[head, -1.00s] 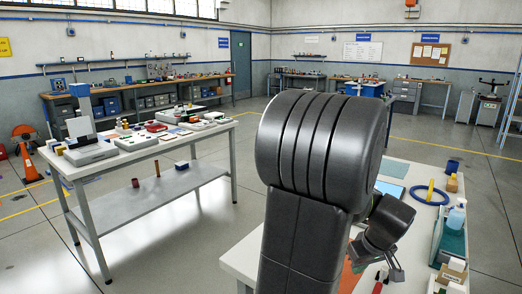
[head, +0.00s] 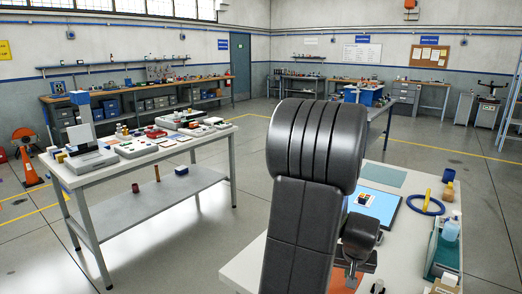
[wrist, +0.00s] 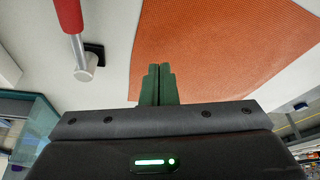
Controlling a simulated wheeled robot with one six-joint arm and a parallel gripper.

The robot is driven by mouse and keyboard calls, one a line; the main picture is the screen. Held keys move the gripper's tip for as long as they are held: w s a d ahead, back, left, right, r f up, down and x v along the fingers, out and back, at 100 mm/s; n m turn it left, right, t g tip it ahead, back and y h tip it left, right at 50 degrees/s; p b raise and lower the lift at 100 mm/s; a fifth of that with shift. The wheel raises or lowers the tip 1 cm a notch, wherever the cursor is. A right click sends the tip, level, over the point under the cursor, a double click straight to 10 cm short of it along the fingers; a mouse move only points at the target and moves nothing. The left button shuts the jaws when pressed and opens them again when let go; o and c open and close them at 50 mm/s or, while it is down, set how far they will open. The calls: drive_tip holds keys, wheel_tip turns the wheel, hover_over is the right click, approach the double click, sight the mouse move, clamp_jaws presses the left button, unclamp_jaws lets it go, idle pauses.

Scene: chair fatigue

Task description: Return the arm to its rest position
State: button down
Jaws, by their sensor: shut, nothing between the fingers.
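My arm rises large and dark in the middle of the head view and hides part of the right table (head: 240,272). My gripper (head: 351,276) hangs low beside the arm over this table, close to the orange mat (head: 338,285). In the wrist view my gripper (wrist: 159,68) has its two green fingers together with nothing between them. The orange mat (wrist: 215,45) lies beyond the fingertips there. I cannot tell the exact height of the fingers over it.
A red-handled tool (wrist: 70,15) lies left of the mat in the wrist view. The right table also holds a blue panel (head: 385,213) with a small block on it, a blue ring (head: 412,203) and a bottle (head: 451,229). A cluttered table (head: 215,150) stands at left.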

drive_tip(key=shift+w+d+r+m+p, duration=0.15)
drive_tip(key=shift+w+m+p, duration=0.15)
drive_tip(key=shift+w+p, duration=0.25)
drive_tip(key=shift+w+d, duration=0.25)
drive_tip(key=shift+w, duration=0.25)
drive_tip(key=shift+w+d, duration=0.2)
drive_tip(key=shift+w, duration=0.25)
drive_tip(key=shift+w+d+m+h, duration=0.5)
drive_tip(key=shift+w+m, duration=0.1)
drive_tip(key=shift+m, duration=0.6)
